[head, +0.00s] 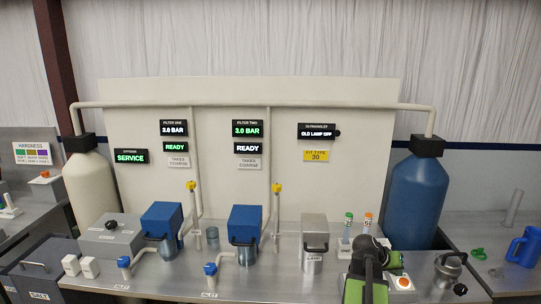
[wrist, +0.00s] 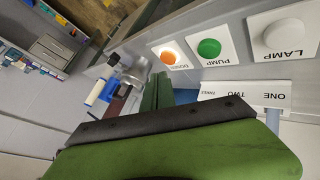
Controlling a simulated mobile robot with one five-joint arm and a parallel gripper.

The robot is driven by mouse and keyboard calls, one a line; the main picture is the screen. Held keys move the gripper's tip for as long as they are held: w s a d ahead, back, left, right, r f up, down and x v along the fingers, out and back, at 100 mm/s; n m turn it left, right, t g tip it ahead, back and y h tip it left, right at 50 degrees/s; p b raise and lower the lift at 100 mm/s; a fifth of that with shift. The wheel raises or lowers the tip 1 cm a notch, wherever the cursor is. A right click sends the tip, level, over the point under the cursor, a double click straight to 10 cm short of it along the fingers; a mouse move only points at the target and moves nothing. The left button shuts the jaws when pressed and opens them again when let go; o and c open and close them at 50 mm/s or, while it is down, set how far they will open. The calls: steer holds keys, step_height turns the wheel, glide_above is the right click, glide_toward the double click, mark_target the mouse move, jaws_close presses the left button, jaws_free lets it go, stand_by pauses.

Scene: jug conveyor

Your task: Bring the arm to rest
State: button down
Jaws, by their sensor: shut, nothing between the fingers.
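My gripper (wrist: 156,92) shows in the wrist view as two narrow green fingers lying together, shut with nothing between them. The fingers point toward the top of that view, close to the edge of a grey panel with buttons. My green and dark arm (head: 367,285) stands at the bottom of the head view, right of centre, in front of the steel bench.
The panel carries an orange button (wrist: 168,57), a green PUMP button (wrist: 208,48) and a white LAMP button (wrist: 284,36). Blue filter housings (head: 245,222), a steel housing (head: 315,231) and a blue tank (head: 417,203) stand on the bench. A blue jug (head: 524,247) stands at the right.

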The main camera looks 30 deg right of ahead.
steer(key=w+a+f+n+t+y, duration=0.1)
steer(key=w+a+n+t, duration=0.1)
steer(key=w+a, duration=0.9)
steer(key=w+a+f+n+t+y, duration=0.1)
steer(key=w+a+f+n+t, duration=0.15)
steer(key=w+a, duration=0.9)
steer(key=a+f+n+y, duration=0.2)
steer(key=a+n+y, duration=0.15)
steer(key=a, duration=2.05)
steer(key=s+a+f+n+g+y, duration=0.1)
steer(key=s+a, duration=0.5)
steer(key=a, duration=0.6)
steer(key=n+g+y, duration=0.1)
steer(key=g+y, duration=0.1)
steer(key=shift+s+a+f+n+y, duration=0.15)
steer(key=shift+a+f+n+y, duration=0.15)
steer(key=shift+f+y, duration=0.05)
